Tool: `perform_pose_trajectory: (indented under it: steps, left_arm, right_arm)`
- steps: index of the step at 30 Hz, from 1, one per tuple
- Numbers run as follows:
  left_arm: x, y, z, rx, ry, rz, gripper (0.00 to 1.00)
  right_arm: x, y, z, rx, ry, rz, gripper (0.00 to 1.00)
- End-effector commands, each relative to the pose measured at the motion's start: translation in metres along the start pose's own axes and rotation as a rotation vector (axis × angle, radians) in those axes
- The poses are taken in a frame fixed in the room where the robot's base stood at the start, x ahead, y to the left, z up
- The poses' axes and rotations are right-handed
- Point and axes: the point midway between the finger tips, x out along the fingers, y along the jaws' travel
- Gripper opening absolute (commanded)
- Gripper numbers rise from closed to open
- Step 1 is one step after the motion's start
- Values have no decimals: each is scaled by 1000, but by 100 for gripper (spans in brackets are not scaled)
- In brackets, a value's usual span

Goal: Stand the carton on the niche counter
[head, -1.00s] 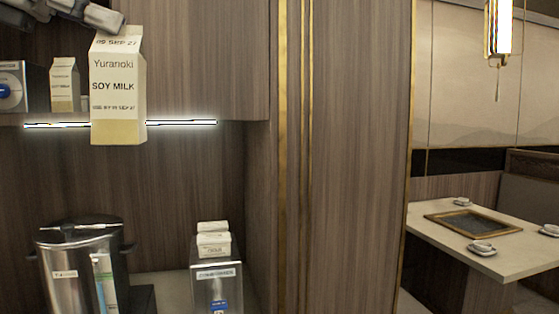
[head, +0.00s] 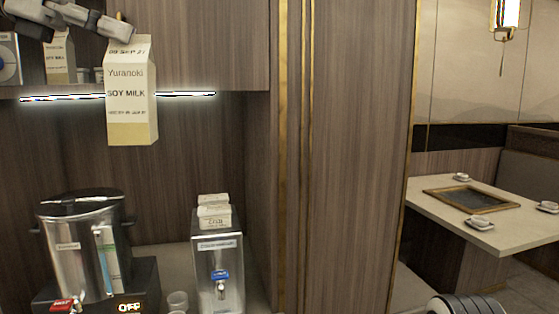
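The soy milk carton (head: 131,100), white with a cream lower band, hangs upright in the air in front of the niche. My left gripper (head: 121,33) comes in from the top left and is shut on the carton's top. The niche counter (head: 172,262) shows as a pale strip below, between a steel urn and a steel dispenser. The carton is well above the counter and apart from it.
The steel urn (head: 85,245) stands on a black base at left. The steel dispenser (head: 218,265) stands at right, with small cups (head: 177,301) between them. A shelf with a second carton (head: 60,60) is above a light strip (head: 185,94). A dining table (head: 500,232) is far right.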

Motion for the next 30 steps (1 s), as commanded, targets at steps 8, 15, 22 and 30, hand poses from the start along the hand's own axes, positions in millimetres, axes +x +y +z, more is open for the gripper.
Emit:
perform_pose_trajectory:
  steps: [8, 15, 22, 30]
  left_arm:
    - [13, 32, -27, 6, -9, -20, 0]
    - [23, 52, -47, 8, -15, -27, 0]
    - [28, 60, -56, 7, -17, -31, 0]
    - [47, 85, -98, 1, -17, -28, 0]
  right_arm:
    - [2, 0, 0, 0, 0, 0, 40]
    - [3, 0, 0, 0, 0, 0, 40]
    - [4, 0, 0, 0, 0, 0, 40]
    - [7, 0, 0, 0, 0, 0, 40]
